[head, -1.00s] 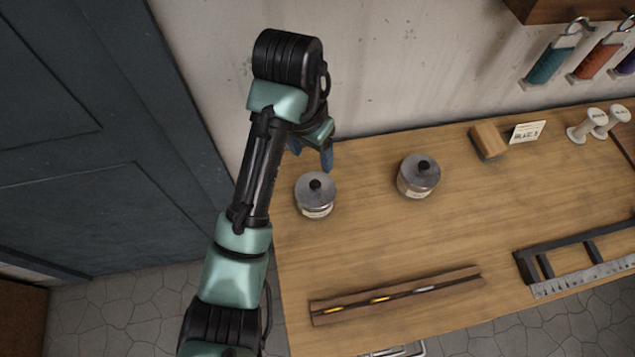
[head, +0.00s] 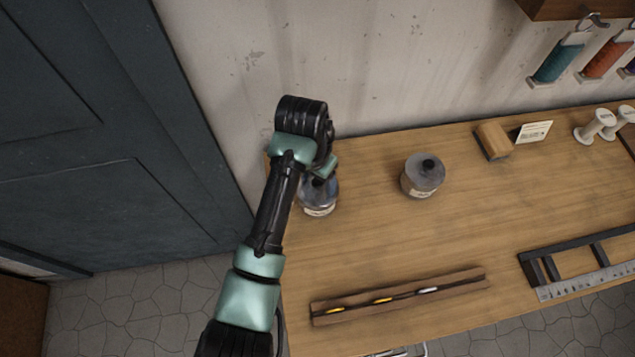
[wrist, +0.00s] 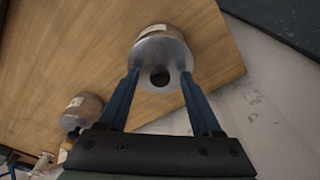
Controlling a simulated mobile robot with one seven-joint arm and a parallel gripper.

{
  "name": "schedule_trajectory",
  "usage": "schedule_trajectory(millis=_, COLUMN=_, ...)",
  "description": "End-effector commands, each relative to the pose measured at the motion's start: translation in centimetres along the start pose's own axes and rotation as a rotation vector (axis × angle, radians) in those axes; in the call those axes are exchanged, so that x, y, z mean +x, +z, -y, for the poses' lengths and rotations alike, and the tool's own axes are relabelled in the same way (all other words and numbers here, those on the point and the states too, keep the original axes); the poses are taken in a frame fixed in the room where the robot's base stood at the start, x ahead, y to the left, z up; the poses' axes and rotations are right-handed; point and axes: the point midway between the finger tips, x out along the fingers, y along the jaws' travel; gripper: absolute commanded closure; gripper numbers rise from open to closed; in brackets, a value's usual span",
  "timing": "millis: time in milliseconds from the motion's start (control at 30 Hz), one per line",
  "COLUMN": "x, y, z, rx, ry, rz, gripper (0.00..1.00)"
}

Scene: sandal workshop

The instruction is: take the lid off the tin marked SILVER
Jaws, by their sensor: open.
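Two round grey metal tins with black-knobbed lids and pale labels stand on the wooden bench. The left tin (head: 319,207) is partly hidden by my arm in the head view. In the wrist view this tin (wrist: 161,48) shows with its lid on and its knob between the two blue fingers. My gripper (wrist: 160,74) is open around the lid's knob side; whether the fingers touch the lid I cannot tell. The right tin (head: 423,177) stands apart, lid on, and also shows at the left in the wrist view (wrist: 82,113). The label words are too small to read.
A wooden strip with a groove and small coloured pieces (head: 398,297) lies near the front edge. A wooden block (head: 493,141), a card (head: 534,131) and white spools (head: 594,126) stand at the back right. A dark rack (head: 575,262) is at right. The middle is clear.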

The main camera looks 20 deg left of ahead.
Motion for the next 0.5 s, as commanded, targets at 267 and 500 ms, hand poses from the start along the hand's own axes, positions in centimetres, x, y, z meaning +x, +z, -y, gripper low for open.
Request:
schedule_trajectory(millis=267, x=-0.03, y=0.00, z=-0.01, rx=0.000, ry=0.000, rz=0.000, gripper=0.65)
schedule_trajectory(millis=500, x=-0.05, y=-0.01, z=-0.02, rx=0.000, ry=0.000, rz=0.000, gripper=1.00)
